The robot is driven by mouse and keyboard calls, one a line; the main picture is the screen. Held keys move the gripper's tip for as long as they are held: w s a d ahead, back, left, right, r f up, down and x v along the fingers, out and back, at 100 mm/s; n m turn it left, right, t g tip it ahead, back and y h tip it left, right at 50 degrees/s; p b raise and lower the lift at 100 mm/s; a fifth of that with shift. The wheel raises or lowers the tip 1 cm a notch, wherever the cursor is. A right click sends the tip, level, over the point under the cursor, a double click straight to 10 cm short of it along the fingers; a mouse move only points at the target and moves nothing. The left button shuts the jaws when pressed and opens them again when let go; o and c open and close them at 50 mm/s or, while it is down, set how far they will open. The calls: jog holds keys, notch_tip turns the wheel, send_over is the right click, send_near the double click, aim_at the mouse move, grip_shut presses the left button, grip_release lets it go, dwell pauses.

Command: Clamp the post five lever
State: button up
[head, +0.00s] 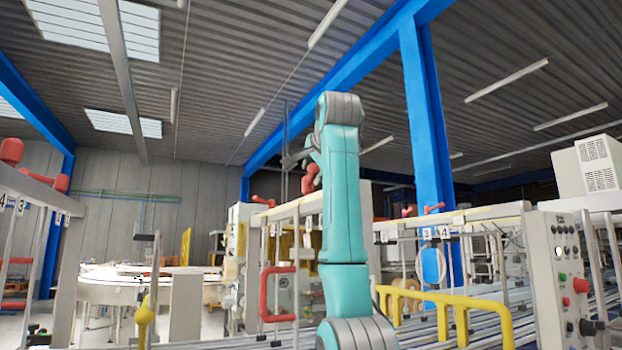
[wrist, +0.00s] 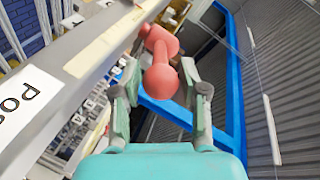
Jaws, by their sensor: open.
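In the wrist view a red lever (wrist: 161,82) with a rounded knob stands between the two fingers of my gripper (wrist: 160,66). The gripper is open, with a finger on either side of the lever; I cannot tell whether either touches it. The lever sits by a pale beam (wrist: 98,50) with a white label (wrist: 22,112) reading "Pos", the rest cut off. In the head view my gripper (head: 297,158) is partly hidden by my teal arm, and a red lever (head: 311,179) shows just below it. No post number is readable beside this lever.
Other red levers stand at the far left (head: 12,151) and on the rail to the right (head: 434,208). A red handle (head: 278,294), yellow guard rail (head: 455,305) and control panel (head: 560,265) stand near my arm. A blue column (head: 428,130) rises behind.

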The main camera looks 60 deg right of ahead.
aim_at(311, 177)
jog(key=shift+x, duration=2.05)
grip_shut()
